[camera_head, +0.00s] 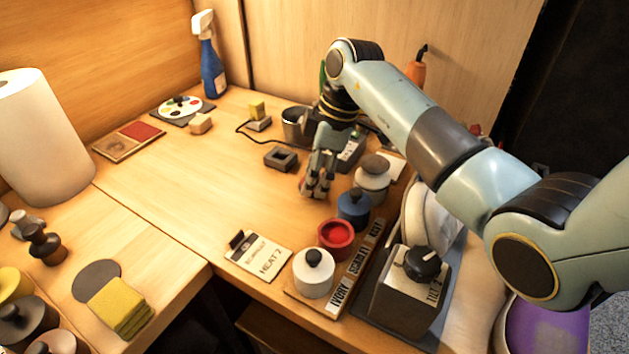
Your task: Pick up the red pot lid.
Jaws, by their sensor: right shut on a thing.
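The red pot (335,238) stands uncovered, its red inside showing, in the row of pots at the right of the table. My right gripper (317,191) is behind it and a little to the left, pointing down. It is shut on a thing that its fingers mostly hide. A small bit of red (303,187) shows at the fingers, which fits the red pot lid. I cannot tell whether it touches the table. My left gripper is not in view.
A white pot (314,278) with a black knob, a blue pot (353,208) and a grey pot (372,180) stand near the red pot. A label card (258,256) lies left of it. A dark square block (281,158) is left of my gripper. The table's middle is clear.

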